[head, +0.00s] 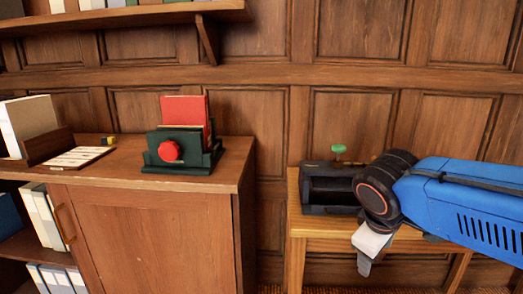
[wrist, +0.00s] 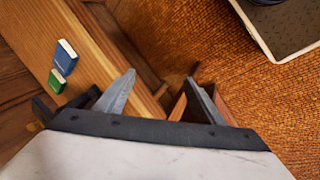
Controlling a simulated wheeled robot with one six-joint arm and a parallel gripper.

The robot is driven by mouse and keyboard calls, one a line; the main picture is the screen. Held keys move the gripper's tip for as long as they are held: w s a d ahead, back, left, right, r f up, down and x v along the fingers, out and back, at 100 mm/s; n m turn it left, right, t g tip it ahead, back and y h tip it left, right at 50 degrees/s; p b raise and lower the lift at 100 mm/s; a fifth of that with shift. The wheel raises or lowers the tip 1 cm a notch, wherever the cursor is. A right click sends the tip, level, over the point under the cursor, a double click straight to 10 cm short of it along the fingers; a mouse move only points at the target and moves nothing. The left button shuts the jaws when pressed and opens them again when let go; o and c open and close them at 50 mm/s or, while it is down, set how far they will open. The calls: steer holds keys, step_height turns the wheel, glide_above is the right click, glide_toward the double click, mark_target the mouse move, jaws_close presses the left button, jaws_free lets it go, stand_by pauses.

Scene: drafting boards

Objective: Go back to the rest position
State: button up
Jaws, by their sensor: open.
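My gripper (head: 368,252) hangs at the end of my blue arm on the right of the head view, in front of the small wooden table. Its pale body and one grey finger show there, pointing down. In the wrist view my gripper (wrist: 161,76) has its two grey fingers spread well apart, with nothing between them. Below them are the edge of a wooden surface and the floor. My arm hides part of the table in the head view.
A black box (head: 330,188) and a green knob (head: 338,149) are on the small table (head: 305,222), close to my arm. A cabinet (head: 140,235) at left bears a green holder (head: 203,160) with red books. Blue (wrist: 66,57) and green (wrist: 57,80) pieces show beside the fingers.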

steer(key=s+d+f+m+y, duration=0.3)
steer(key=s+f+m, duration=0.2)
steer(key=s+m, duration=0.2)
steer(key=shift+s+f+t, duration=0.3)
steer(key=shift+s+t, duration=0.1)
steer(key=shift+s, duration=0.55)
